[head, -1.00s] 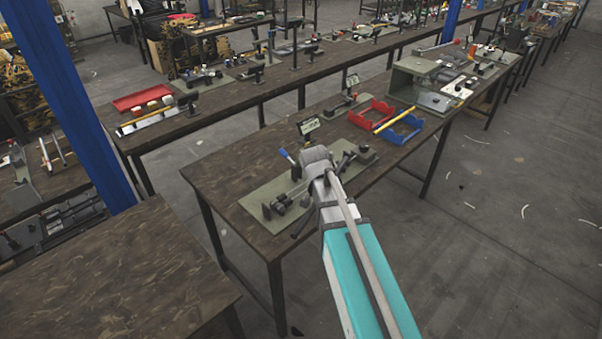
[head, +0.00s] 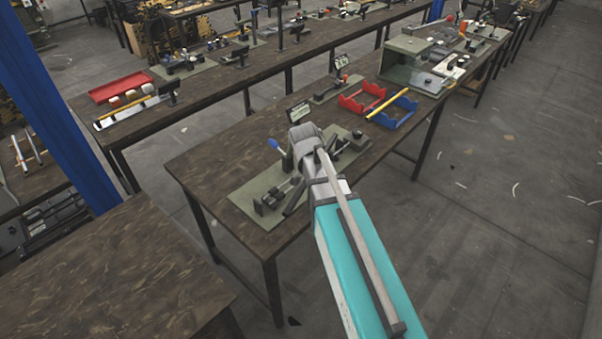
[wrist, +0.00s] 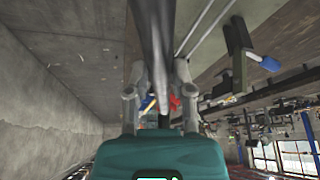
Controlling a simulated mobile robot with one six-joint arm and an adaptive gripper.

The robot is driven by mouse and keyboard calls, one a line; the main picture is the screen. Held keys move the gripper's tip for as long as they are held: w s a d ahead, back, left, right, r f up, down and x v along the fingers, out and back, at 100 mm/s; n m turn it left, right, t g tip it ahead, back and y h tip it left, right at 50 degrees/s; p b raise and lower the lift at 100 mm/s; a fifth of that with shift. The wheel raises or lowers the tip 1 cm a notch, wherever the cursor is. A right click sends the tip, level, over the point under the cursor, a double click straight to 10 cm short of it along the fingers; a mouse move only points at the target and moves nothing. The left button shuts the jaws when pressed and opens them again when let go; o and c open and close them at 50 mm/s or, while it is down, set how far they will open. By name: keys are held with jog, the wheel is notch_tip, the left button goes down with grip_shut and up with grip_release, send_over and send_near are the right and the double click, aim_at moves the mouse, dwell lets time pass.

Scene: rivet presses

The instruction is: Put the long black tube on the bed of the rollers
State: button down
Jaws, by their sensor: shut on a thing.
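In the wrist view my gripper (wrist: 158,88) is shut on a long dark tube (wrist: 153,40), which runs from between the fingers up past the picture's top edge. In the head view my arm covers the gripper, and I cannot make out the tube clearly. A fixture on a green plate (head: 243,200) lies on the near table under my arm. It carries dark blocks and parallel rods (head: 282,192), which may be the rollers; my arm partly hides them. Two parallel rods (wrist: 208,22) also show right of the tube in the wrist view, apart from it.
A blue-handled lever (head: 275,145) and a small display (head: 298,111) stand by the fixture. A red rack (head: 360,99) and a blue rack (head: 402,113) with a yellow bar (head: 389,103) stand farther back. The table's left end (head: 210,165) is clear.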

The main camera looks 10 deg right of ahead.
jog(key=w+d+m+g+h, duration=0.1)
jog(key=d+m+g, duration=0.1)
jog(key=d, duration=0.4)
jog(key=shift+w+d+r+m+h, duration=0.25)
jog(key=shift+d+r+m+h, duration=0.1)
jog(key=shift+m, duration=0.25)
jog(key=shift+w+f, duration=0.15)
jog(key=w+a+f+b, duration=0.7)
jog(key=w+f+b, duration=0.1)
jog(key=w+f, duration=0.1)
jog(key=shift+w+a+b, duration=0.15)
jog(key=shift+w+b, duration=0.2)
jog(key=shift+w, duration=0.55)
jog(key=shift+r, duration=0.1)
jog(key=shift+w+a+f+b, duration=0.25)
jog(key=shift+w+f+b, duration=0.2)
jog(key=shift+f+b, duration=0.3)
jog(key=shift+s+f+b, duration=0.1)
jog(key=shift+f+b, duration=1.15)
jog(key=shift+f, duration=0.05)
